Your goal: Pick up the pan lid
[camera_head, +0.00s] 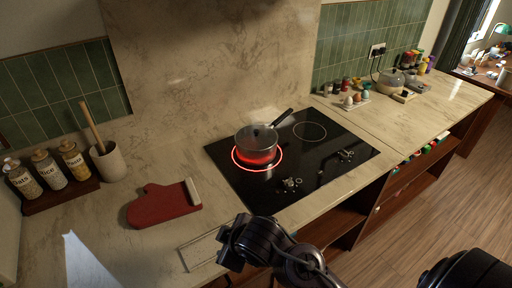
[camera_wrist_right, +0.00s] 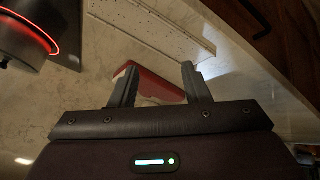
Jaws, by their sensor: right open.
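The pan (camera_head: 257,149) stands on the black cooktop over a glowing red ring, its dark handle pointing to the back right. A lid (camera_head: 257,133) with a small knob appears to sit on top of it. My left gripper is not in view.
A red oven mitt (camera_head: 160,204) lies left of the cooktop and shows beyond my fingers in the wrist view (camera_wrist_right: 155,88). A thin-edged rectangular rack or tray (camera_head: 193,252) lies by my gripper.

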